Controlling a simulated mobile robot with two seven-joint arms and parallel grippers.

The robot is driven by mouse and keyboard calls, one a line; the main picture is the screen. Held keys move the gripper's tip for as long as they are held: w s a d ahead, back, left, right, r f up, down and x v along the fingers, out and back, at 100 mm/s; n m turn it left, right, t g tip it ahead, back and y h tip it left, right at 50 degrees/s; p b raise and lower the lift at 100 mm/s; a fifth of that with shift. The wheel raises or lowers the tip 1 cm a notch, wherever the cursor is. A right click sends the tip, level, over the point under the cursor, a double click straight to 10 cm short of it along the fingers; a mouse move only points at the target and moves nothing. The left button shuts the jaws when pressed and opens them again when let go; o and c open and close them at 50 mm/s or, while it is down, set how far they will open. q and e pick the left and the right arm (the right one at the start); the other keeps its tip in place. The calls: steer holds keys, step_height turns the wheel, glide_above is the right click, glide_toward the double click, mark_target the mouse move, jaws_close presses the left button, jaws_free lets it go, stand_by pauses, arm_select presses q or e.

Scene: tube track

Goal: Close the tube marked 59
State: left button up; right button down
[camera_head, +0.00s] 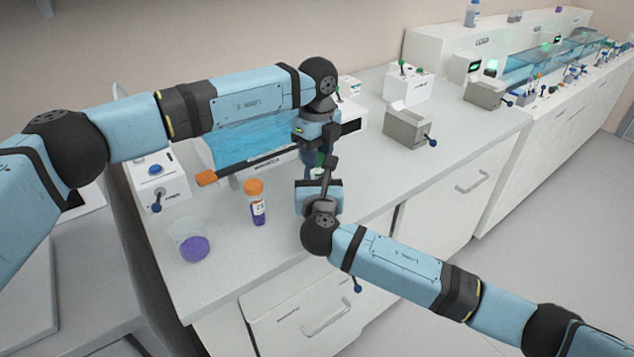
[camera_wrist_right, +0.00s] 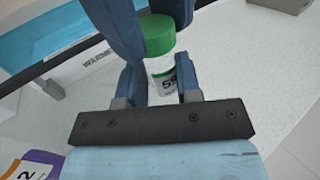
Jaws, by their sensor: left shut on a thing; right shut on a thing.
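The tube marked 59 (camera_wrist_right: 163,75) is a clear tube with a white label, upright between the fingers of my right gripper (camera_wrist_right: 160,86). A green cap (camera_wrist_right: 158,35) sits at its mouth; I cannot tell how tightly. My left gripper (camera_wrist_right: 148,18) comes from above, its blue fingers on either side of the cap and shut on it. In the head view my left gripper (camera_head: 319,152) points down just above my right gripper (camera_head: 324,172), which is shut on the tube. The arms hide most of the tube there.
An orange-capped tube (camera_head: 257,205) and a beaker with purple contents (camera_head: 194,247) stand to the left. A grey block with a lever (camera_head: 410,128) is at right. The counter between is clear.

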arm_select(q)
steer(key=m, duration=0.4)
steer(key=shift+m, duration=0.3)
steer(key=m, duration=0.8)
steer(key=shift+m, duration=0.3)
steer(key=m, duration=1.2)
steer(key=shift+m, duration=0.4)
steer(key=m, duration=0.7)
steer(key=o, duration=1)
